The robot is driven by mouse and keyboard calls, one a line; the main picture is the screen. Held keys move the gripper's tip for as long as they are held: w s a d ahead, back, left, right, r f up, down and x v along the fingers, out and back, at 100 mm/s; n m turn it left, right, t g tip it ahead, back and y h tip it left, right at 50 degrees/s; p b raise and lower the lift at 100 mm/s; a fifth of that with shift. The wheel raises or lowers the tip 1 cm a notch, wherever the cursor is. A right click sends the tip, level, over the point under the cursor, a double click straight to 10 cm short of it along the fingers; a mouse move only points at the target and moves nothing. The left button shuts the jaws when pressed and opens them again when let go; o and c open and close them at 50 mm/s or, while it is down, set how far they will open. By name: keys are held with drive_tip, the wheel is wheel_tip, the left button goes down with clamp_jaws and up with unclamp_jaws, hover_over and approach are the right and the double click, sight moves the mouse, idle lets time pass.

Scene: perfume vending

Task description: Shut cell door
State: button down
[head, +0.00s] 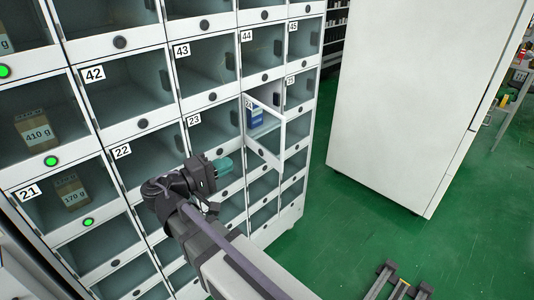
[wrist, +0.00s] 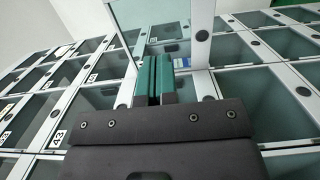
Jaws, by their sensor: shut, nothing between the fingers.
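The door (head: 282,142) of cell 24 stands ajar, a clear pane in a white frame, swung out from the cabinet front. In the wrist view the door (wrist: 201,28) rises just beyond my fingers, with a dark round knob on its frame. A blue and white box (head: 255,117) sits in cell 24; it also shows in the wrist view (wrist: 180,62). My gripper (head: 222,165) has teal fingers, shut and empty, in front of the cabinet, below and left of the door. The fingers also show in the wrist view (wrist: 154,78). Whether they touch the door is unclear.
The cabinet is a grid of numbered clear-fronted cells. Cells at the left hold boxes marked 410 g (head: 38,133) and 170 g (head: 72,193), beside green lights. A large white cabinet (head: 420,90) stands at the right. Green floor (head: 345,240) lies open between.

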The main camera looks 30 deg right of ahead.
sight(275, 143)
drive_tip(key=d, duration=0.4)
drive_tip(key=w+d, duration=0.1)
drive_tip(key=d, duration=0.4)
drive_tip(key=w+d, duration=0.1)
drive_tip(key=d, duration=0.4)
drive_tip(key=shift+d+t, duration=0.1)
drive_tip(key=shift+t, duration=0.2)
